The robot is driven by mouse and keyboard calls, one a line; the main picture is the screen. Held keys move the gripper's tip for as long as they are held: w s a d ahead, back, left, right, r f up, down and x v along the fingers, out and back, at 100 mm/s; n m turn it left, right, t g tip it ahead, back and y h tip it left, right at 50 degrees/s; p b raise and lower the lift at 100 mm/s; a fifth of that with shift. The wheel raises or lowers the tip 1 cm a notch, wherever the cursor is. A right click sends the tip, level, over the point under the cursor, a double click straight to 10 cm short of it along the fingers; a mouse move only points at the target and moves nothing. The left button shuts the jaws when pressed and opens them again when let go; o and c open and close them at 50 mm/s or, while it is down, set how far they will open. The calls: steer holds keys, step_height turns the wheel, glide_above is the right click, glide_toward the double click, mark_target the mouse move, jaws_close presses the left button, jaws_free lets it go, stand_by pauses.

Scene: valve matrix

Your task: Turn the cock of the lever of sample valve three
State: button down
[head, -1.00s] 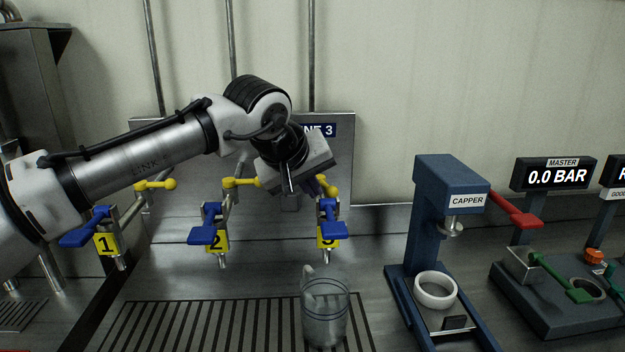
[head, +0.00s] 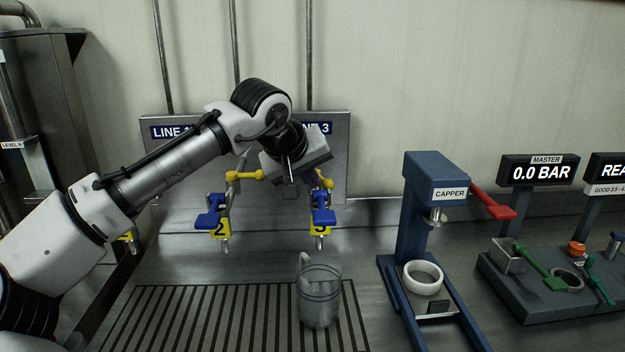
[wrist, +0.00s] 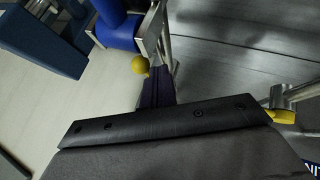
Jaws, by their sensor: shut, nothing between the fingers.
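Sample valve three has a blue lever (head: 321,200), a yellow lever with a ball end (head: 326,183) and a yellow number tag (head: 319,229). It hangs below the "LINE 3" panel. My gripper (head: 288,171) is shut and empty, just above and left of valve three, partly covering the fittings behind it. In the wrist view my shut fingers (wrist: 158,88) are next to a yellow ball (wrist: 139,65) and a blue part (wrist: 118,28). I cannot tell whether they touch the ball.
Valve two, with a blue lever (head: 211,218) and yellow lever (head: 247,175), is to the left. A clear jug (head: 319,294) stands on the drain grate (head: 215,320) below valve three. The blue capper (head: 432,200) and a gauge stand (head: 545,285) are to the right.

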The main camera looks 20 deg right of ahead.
steer(key=shift+s+d+f, duration=0.1)
steer(key=shift+f, duration=0.1)
steer(key=shift+w, duration=0.2)
steer(key=shift+w+a+p, duration=0.35)
steer(key=shift+a+p, duration=0.05)
steer(key=shift+a, duration=0.3)
stand_by(0.3)
